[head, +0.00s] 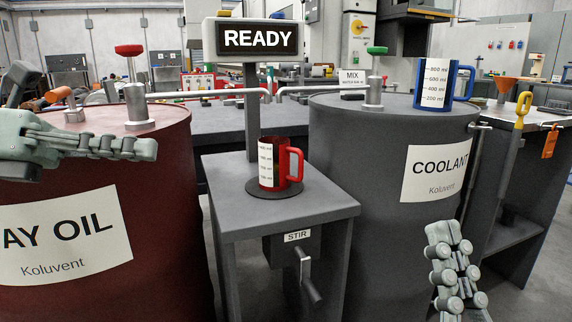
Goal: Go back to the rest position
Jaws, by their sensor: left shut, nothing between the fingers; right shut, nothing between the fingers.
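My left gripper (143,148) is shut and empty in front of the upper part of the red WAY OIL barrel (165,190). My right gripper (449,234) is shut and empty at the lower right, in front of the dark grey COOLANT barrel (335,170). A red measuring mug (282,152) stands upright on a round dark pad (262,197) on the grey stand (225,215) between the barrels, apart from both grippers. A blue measuring mug (431,105) stands upright on the coolant barrel's top.
A READY sign (258,39) rises on a post behind the stand. Taps with a red knob (129,50) and a green knob (377,50) sit on the barrels, their spouts reaching inward. A STIR crank (308,285) juts from the stand. A side bench (515,225) holds an orange funnel (506,84).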

